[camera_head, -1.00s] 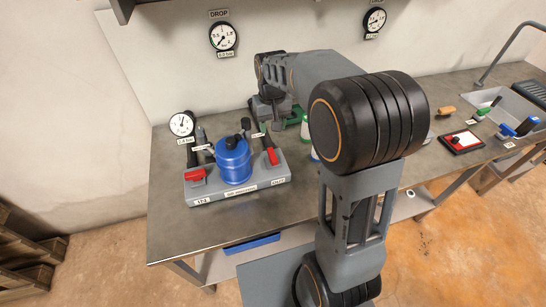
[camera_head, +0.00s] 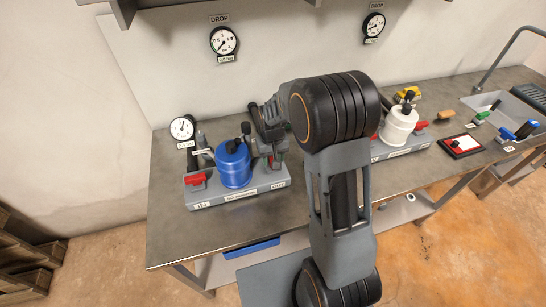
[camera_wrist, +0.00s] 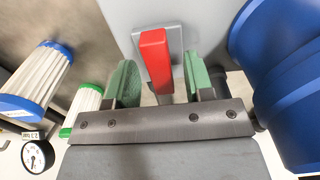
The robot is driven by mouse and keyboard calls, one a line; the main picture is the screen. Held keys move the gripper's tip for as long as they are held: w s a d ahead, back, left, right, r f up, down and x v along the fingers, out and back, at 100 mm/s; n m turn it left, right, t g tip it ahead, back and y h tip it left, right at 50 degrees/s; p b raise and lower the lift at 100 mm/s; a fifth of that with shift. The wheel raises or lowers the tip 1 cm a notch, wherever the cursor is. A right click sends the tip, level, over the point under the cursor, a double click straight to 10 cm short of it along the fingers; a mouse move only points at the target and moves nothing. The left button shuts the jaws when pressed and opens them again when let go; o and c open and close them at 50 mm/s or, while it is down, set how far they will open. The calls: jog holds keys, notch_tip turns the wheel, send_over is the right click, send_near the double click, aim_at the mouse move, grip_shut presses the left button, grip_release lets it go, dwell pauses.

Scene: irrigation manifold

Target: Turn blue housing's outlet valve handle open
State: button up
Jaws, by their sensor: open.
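The blue housing (camera_head: 234,165) stands upright on a grey block (camera_head: 236,196) at the left of the bench; its side also shows at the right of the wrist view (camera_wrist: 296,75). My gripper (camera_head: 272,155) is just right of this housing. In the wrist view my gripper (camera_wrist: 160,75) is open, with two green pads. A red valve handle (camera_wrist: 156,60) stands between the pads, with a gap on both sides. In the head view this handle is mostly hidden by my gripper. Another red handle (camera_head: 195,181) is at the block's left end.
A pressure gauge (camera_head: 182,128) stands behind the block's left end. A white housing (camera_head: 400,125) is farther right. In the wrist view, two pleated filters, one blue-capped (camera_wrist: 38,80) and one green-capped (camera_wrist: 87,100), lie at left. A red-and-black device (camera_head: 461,145) lies near the sink.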

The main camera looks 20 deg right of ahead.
jog(key=shift+d, duration=0.1)
grip_shut()
dwell(0.4)
jog(key=shift+n, duration=0.3)
jog(key=n, duration=0.3)
jog(key=shift+n+b, duration=0.35)
jog(key=shift+n, duration=0.05)
jog(key=n, duration=0.9)
jog(key=shift+b, duration=0.4)
jog(key=shift+n, duration=2.2)
